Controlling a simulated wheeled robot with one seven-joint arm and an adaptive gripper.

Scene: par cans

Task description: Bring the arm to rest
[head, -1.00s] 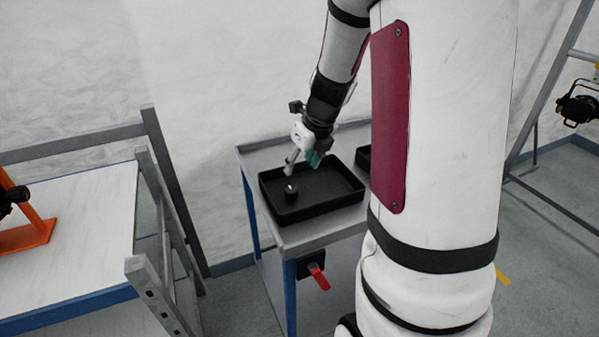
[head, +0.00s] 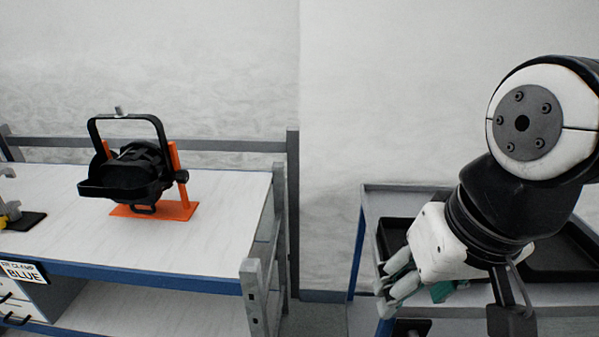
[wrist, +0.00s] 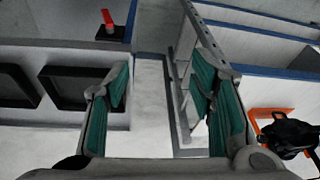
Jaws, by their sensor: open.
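My gripper (head: 400,285) is at the lower right of the head view, in front of the grey cart. It is also seen in the wrist view (wrist: 163,105), with its two teal-padded fingers spread apart and nothing between them. My white and black arm comes in from the right edge of the head view and hides part of the cart.
The grey cart (head: 375,213) carries black trays (head: 392,236). To the left, a white-topped bench (head: 60,217) holds a black par can (head: 132,172) on an orange stand (head: 180,210). A gap of floor (head: 318,318) separates bench and cart.

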